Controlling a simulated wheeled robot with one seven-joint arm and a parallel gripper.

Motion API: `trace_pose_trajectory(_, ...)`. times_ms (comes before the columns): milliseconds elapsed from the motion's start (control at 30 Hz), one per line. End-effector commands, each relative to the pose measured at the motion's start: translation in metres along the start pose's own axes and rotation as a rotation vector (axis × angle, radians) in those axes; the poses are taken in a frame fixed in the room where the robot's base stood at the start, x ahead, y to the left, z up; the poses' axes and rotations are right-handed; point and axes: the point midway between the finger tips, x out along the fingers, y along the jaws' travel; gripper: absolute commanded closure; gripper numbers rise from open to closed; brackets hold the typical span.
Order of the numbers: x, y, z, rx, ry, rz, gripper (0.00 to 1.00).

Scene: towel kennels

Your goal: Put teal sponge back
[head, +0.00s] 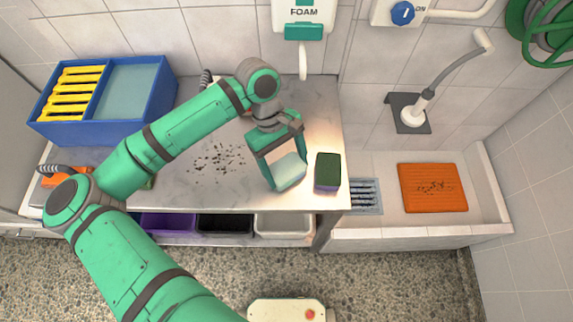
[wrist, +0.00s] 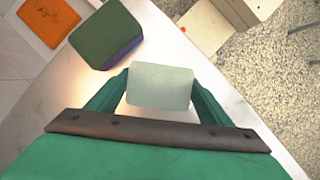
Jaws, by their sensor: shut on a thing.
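My gripper (head: 284,178) is shut on a pale, whitish-teal sponge (head: 290,171), over the right part of the metal counter near its front edge. In the wrist view the sponge (wrist: 160,86) sits between the two green fingers. I cannot tell whether it touches the counter. A second sponge (head: 327,171), dark green on top and purple below, lies on the counter just right of my gripper. It also shows in the wrist view (wrist: 104,36), apart from the held sponge.
A blue tub (head: 94,121) with a yellow rack and a grey-blue compartment stands at the back left. Dark crumbs (head: 216,161) lie mid-counter. Purple (head: 168,223), black (head: 226,224) and whitish (head: 284,224) bins sit below the counter. An orange mat (head: 433,188) lies in the sink at right.

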Motion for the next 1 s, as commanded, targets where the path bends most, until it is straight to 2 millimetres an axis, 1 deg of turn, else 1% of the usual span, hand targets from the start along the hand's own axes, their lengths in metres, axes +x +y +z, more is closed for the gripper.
trace_pose_trajectory(267,0.003,0.0,-0.002,0.0,0.0,0.0,0.45)
trace_pose_trajectory(300,0.003,0.0,-0.002,0.0,0.0,0.0,0.2)
trace_pose_trajectory(367,0.003,0.0,-0.002,0.0,0.0,0.0,0.05)
trace_pose_trajectory(667,0.003,0.0,-0.002,0.0,0.001,0.0,0.05)
trace_pose_trajectory(767,-0.003,0.0,-0.002,-0.001,0.002,0.0,0.05)
trace_pose_trajectory(867,-0.015,0.0,-0.003,-0.001,0.004,-0.001,0.05)
trace_pose_trajectory(1000,-0.041,0.0,-0.003,-0.001,0.005,-0.001,0.05)
